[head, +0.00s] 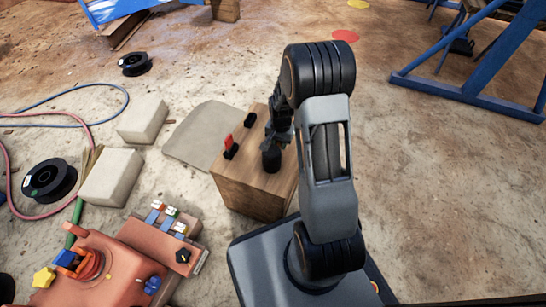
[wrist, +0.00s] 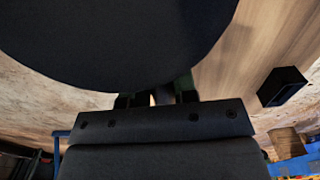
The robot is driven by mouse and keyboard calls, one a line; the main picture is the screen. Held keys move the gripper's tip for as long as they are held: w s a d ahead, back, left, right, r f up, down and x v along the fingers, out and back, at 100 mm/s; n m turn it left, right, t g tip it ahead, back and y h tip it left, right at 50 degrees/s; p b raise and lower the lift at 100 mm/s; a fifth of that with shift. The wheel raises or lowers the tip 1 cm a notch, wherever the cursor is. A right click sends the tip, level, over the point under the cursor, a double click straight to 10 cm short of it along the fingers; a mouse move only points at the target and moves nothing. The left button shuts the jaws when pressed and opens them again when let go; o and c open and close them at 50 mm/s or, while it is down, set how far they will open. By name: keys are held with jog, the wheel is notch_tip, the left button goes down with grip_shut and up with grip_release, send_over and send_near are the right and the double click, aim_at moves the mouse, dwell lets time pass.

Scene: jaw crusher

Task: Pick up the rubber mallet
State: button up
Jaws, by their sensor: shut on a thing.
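The rubber mallet (head: 271,157) shows in the head view as a dark, rounded head at the top of a wooden box (head: 245,190). My gripper (head: 279,134) is at the mallet, partly hidden behind my own arm. In the wrist view the mallet's large black head (wrist: 120,40) fills the upper left, very close to the camera. My gripper's fingers (wrist: 160,99) are shut just below it, on what looks like its handle; most of the handle is hidden. I cannot tell whether the mallet is clear of the box.
A red-and-black item (head: 230,147) and a small black holder (head: 250,120) are on the box top. Left are pale blocks (head: 110,177), black spools (head: 50,180), hoses and an orange machine (head: 130,262). A blue frame (head: 470,92) stands at upper right. Floor on the right is clear.

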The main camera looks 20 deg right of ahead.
grip_shut()
jog(key=shift+r, duration=0.1)
